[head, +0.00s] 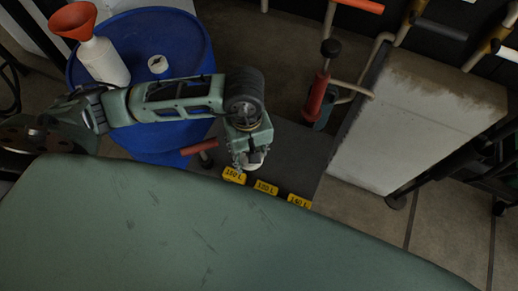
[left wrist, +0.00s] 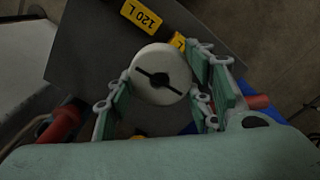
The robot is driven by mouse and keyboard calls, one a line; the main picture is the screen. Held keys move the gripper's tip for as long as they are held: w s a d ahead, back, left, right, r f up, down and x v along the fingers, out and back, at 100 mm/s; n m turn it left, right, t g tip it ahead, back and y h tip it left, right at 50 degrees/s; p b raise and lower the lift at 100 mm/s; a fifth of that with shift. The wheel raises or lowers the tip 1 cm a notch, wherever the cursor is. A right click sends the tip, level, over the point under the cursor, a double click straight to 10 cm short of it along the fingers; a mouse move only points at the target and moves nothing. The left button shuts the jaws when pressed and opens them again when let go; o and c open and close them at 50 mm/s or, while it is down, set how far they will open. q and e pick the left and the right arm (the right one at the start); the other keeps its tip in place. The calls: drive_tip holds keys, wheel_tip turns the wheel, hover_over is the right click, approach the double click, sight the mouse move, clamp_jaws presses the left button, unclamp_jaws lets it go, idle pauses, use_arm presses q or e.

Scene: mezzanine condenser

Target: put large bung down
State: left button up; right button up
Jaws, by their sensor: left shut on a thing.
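The large bung (left wrist: 160,73) is a white round disc with a dark slot across its face in the left wrist view. My left gripper (left wrist: 158,95) is shut on it, with green fingers on both sides. In the head view, my left gripper (head: 250,160) points down over the dark grey panel (head: 290,150), near its yellow volume labels (head: 265,187). The bung (head: 256,160) shows only in part there, mostly hidden by the gripper. I cannot tell whether the bung touches the panel. My right gripper is not in view.
A blue drum (head: 190,45) stands behind my left arm, bearing a white bottle with an orange funnel (head: 100,60) and a small white cap (head: 157,64). A red-handled tool (head: 318,92) stands beyond the panel. A large pale block (head: 410,120) is at right. Open floor (head: 375,215) lies below it.

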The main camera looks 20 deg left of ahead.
use_arm(q)
drive_tip(key=shift+w+d+f+n, duration=0.1)
drive_tip(key=shift+d+f+n, duration=0.1)
drive_tip(key=shift+n, duration=0.3)
drive_tip(key=shift+w+d+f+n, duration=0.1)
drive_tip(key=shift+d+n, duration=0.05)
drive_tip(key=shift+n, duration=0.35)
drive_tip(key=shift+d+n+b, duration=0.2)
drive_tip(key=shift+n+b, duration=0.1)
drive_tip(key=shift+n, duration=0.6)
drive_tip(key=n, duration=0.3)
drive_tip(key=shift+d+f+n+b, duration=0.3)
drive_tip(key=shift+d+n+b, duration=0.05)
drive_tip(key=shift+d+n, duration=0.05)
drive_tip(key=shift+w+d+f+n, duration=0.15)
drive_tip(key=shift+w+d+n, duration=0.1)
drive_tip(key=shift+n, duration=0.65)
drive_tip(key=d+n, duration=0.1)
drive_tip(key=n, duration=0.2)
drive_tip(key=n+b, duration=0.3)
drive_tip(key=b, duration=0.6)
hover_over(286, 151)
wheel_tip(286, 151, down, 8)
drive_tip(key=shift+r, duration=0.1)
drive_tip(key=shift+f+b, duration=0.85)
drive_tip(key=shift+f, duration=1.05)
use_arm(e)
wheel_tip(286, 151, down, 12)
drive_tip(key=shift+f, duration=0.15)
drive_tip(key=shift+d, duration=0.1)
